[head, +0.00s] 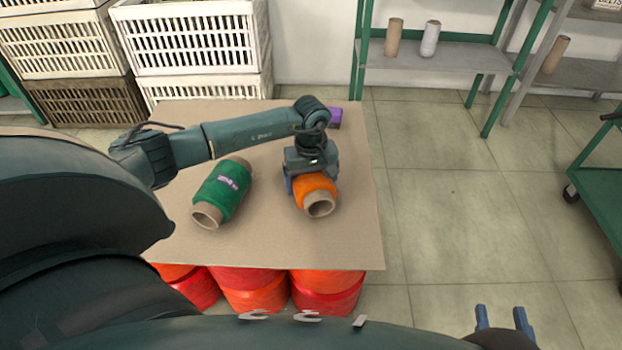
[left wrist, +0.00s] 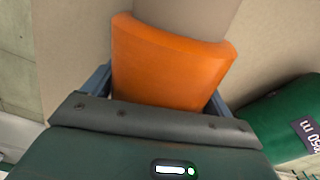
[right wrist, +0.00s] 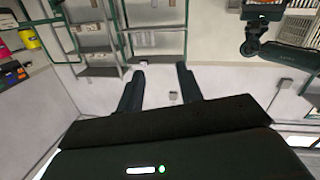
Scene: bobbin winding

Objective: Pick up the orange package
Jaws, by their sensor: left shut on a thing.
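The orange package (head: 314,187) is a spool of orange thread on a cardboard tube, lying on the brown board near its right side. My left gripper (head: 312,180) reaches down over it from above and is shut on it, a finger on either side. In the left wrist view the orange thread (left wrist: 170,62) sits between the two fingers, with the bare tube beyond. Whether the package touches the board is hard to tell. My right gripper (head: 503,318) is at the lower right of the head view, away from the board; in the right wrist view its fingers (right wrist: 160,92) stand apart and empty.
A green spool (head: 222,190) lies on the board (head: 270,245) left of the orange one. A purple item (head: 335,118) is at the far edge. Red and orange spools (head: 254,290) are stacked under the board. Crates (head: 195,40) and shelves (head: 440,65) stand behind.

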